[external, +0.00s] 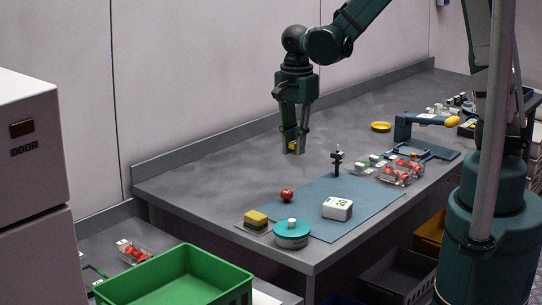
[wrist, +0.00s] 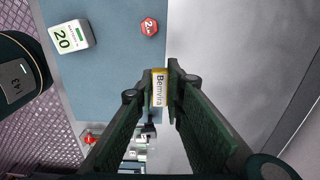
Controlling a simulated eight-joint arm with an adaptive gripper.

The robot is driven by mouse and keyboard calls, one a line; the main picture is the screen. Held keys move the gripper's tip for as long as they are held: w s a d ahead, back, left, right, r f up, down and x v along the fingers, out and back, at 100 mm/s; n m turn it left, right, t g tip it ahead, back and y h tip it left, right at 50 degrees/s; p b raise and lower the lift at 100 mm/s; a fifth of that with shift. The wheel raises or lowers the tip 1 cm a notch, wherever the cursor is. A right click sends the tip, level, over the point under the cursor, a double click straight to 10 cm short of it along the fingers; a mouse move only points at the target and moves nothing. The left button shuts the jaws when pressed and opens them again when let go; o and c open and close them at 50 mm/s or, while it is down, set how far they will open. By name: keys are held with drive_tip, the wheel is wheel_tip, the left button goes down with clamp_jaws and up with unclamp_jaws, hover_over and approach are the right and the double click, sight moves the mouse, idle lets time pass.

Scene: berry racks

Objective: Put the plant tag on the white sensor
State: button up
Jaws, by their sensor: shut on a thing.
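My gripper (external: 294,148) is shut on the plant tag and holds it above the bench, behind the blue mat. The plant tag (wrist: 158,92) is a small yellow and white label with dark lettering, between the fingertips in the wrist view; a bit of yellow (external: 292,146) shows at the fingers in the external view. The white sensor (external: 337,208) is a rounded white box marked 20, with a green stripe. It sits on the mat, apart from my gripper. In the wrist view the sensor (wrist: 71,36) is at the upper left.
A yellow block (external: 256,219) sits at the left. Clear punnets (external: 402,170) are at the right. The bench behind the mat is clear.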

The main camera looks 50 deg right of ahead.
drive_tip(key=s+a+r, duration=0.1)
drive_tip(key=s+a, duration=0.1)
drive_tip(key=s, duration=0.7)
drive_tip(key=s+a+r, duration=0.1)
drive_tip(key=s+a, duration=0.2)
drive_tip(key=s, duration=0.6)
drive_tip(key=shift+s+r+p, duration=0.15)
drive_tip(key=shift+r+p, duration=0.25)
drive_tip(key=shift+f, duration=0.15)
hover_over(337, 203)
drive_tip(key=shift+d+f+b, duration=0.1)
drive_tip(key=shift+f+b, duration=0.35)
drive_tip(key=shift+f, duration=2.55)
drive_tip(key=shift+f, duration=0.1)
drive_tip(key=shift+f+b, duration=0.3)
drive_tip(key=shift+f, duration=1.45)
drive_tip(key=shift+f, duration=0.2)
